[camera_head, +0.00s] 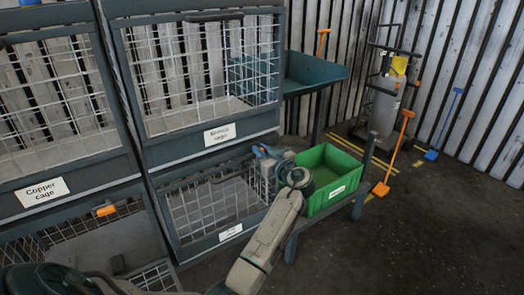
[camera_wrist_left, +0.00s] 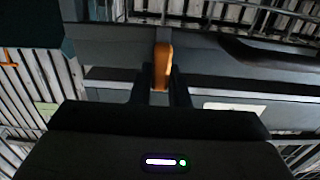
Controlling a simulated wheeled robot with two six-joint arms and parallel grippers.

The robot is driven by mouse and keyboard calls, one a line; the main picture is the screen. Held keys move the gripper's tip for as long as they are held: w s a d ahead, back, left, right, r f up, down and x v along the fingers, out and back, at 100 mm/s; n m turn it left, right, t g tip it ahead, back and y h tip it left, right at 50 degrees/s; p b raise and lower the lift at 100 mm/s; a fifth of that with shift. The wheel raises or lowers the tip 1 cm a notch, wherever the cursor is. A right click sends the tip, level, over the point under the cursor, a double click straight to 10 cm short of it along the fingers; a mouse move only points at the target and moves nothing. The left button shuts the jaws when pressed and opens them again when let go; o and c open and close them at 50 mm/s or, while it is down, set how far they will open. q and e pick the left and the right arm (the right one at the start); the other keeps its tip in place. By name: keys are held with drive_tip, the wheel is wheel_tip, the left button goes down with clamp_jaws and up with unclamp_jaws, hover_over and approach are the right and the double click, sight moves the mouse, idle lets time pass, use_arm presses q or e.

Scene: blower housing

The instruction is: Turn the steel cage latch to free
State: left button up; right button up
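My left gripper (camera_head: 262,154) is at the upper right of the lower middle cage (camera_head: 205,207). The label on this cage (camera_head: 230,232) is too small to read. In the left wrist view, an orange latch handle (camera_wrist_left: 162,66) stands upright between the two dark fingers of my left gripper (camera_wrist_left: 161,88). The fingers are close on either side of it. Whether they press on it cannot be told. The gripper hides this latch in the head view. My right gripper is in neither view.
A green bin (camera_head: 332,178) stands on a low stand just right of my left gripper. The copper cage (camera_head: 60,100) is at the left, with another orange latch (camera_head: 106,210) below it. Another cage (camera_head: 205,75) is above.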

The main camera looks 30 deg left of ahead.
use_arm(q)
clamp_jaws()
